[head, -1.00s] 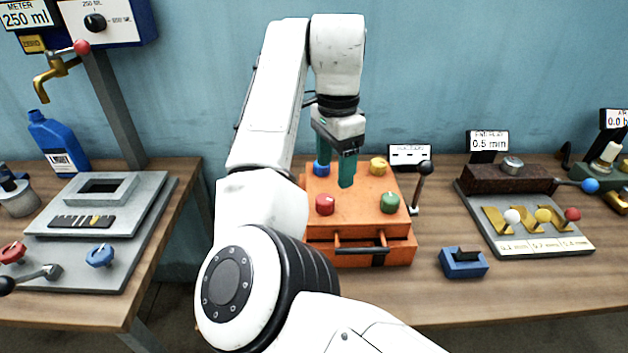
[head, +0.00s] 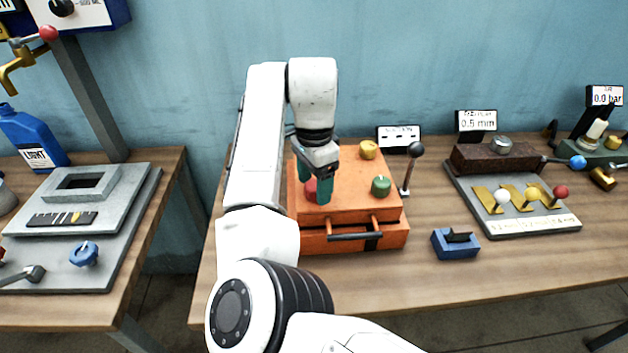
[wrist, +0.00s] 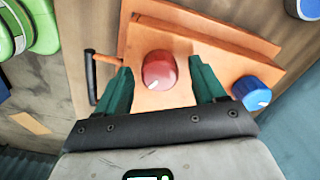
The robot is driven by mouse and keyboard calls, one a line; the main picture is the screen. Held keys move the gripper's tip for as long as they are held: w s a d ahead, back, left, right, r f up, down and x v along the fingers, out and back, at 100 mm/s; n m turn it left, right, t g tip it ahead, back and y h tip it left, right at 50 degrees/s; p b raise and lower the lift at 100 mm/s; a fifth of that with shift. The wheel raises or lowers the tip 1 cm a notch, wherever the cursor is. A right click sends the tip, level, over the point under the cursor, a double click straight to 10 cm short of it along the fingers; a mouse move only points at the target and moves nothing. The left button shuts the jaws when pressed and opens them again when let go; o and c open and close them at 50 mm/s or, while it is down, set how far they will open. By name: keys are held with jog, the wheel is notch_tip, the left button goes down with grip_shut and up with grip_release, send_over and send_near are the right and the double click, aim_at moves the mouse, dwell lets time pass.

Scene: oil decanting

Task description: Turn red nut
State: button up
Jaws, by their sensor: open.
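The red nut (wrist: 159,70) is a round red knob with a white mark, on the top of an orange box (head: 352,178). In the head view the red nut (head: 311,190) is partly hidden behind my gripper's fingers. My gripper (head: 322,187) is open, with teal fingers pointing down at the front left of the box. In the wrist view the red nut lies between and just beyond the two fingertips of my gripper (wrist: 160,80), with a gap on both sides. I cannot tell how high the fingertips are above the box top.
A green nut (head: 381,186) and a yellow nut (head: 368,150) are on the box; a blue nut (wrist: 253,93) shows in the wrist view. A black-knobbed lever (head: 415,150) stands right of the box. A blue block (head: 455,243) sits on the table nearby.

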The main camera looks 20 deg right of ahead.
jog(key=shift+f, duration=0.2)
jog(key=shift+c, duration=0.2)
jog(key=c, duration=1)
